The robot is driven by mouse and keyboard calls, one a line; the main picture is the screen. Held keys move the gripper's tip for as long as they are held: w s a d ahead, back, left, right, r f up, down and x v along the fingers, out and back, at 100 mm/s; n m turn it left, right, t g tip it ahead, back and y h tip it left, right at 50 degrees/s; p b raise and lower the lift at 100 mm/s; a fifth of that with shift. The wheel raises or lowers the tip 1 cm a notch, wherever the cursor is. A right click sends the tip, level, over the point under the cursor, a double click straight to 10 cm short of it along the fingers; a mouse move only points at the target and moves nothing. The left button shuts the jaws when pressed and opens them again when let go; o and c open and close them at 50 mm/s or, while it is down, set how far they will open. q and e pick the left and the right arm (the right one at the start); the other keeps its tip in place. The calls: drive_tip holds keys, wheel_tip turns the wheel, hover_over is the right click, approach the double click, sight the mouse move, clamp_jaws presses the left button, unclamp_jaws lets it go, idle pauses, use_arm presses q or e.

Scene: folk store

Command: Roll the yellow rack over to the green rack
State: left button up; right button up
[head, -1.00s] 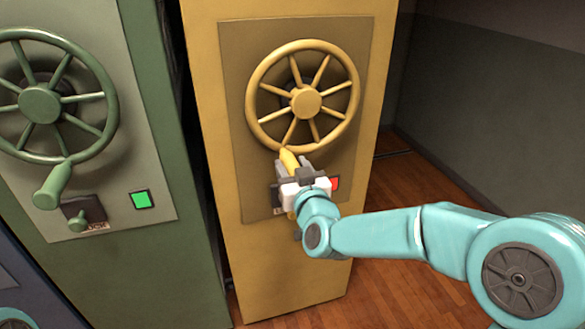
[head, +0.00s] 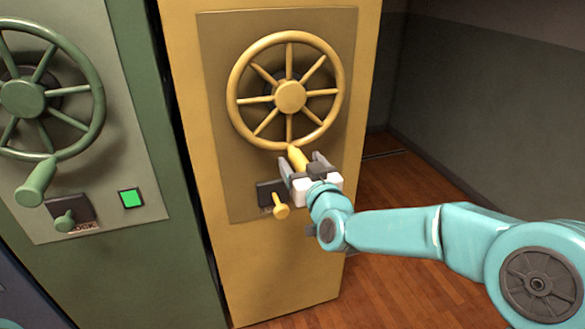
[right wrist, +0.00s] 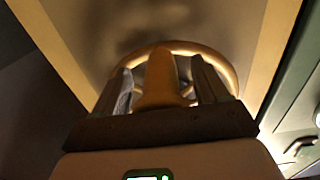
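The yellow rack (head: 265,270) stands right of the green rack (head: 150,280), with a narrow dark gap between their faces. The yellow wheel (head: 236,117) carries a yellow handle (head: 298,158) at its bottom. My right gripper (head: 306,167) is open, one finger on each side of this handle. In the right wrist view the handle (right wrist: 160,78) stands between the two spread fingers, with slim gaps beside it. The yellow lock knob (head: 281,211) is below and left of the gripper. The yellow rack's indicator is hidden behind the gripper. My left gripper is not in view.
The green rack has its own wheel (head: 95,115) with a handle (head: 36,183), a lock knob (head: 65,220) and a lit green indicator (head: 131,198). A dark blue rack (head: 25,285) stands at the lower left. Wooden floor (head: 400,195) lies open to the right, before a grey wall (head: 480,110).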

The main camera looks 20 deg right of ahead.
drive_tip(key=shift+a, duration=0.25)
drive_tip(key=shift+s+b, duration=0.65)
drive_tip(key=shift+s, duration=0.8)
drive_tip(key=s+b, duration=0.1)
drive_tip(key=s, duration=0.6)
drive_tip(key=shift+b, duration=0.3)
drive_tip(key=shift+d, duration=0.1)
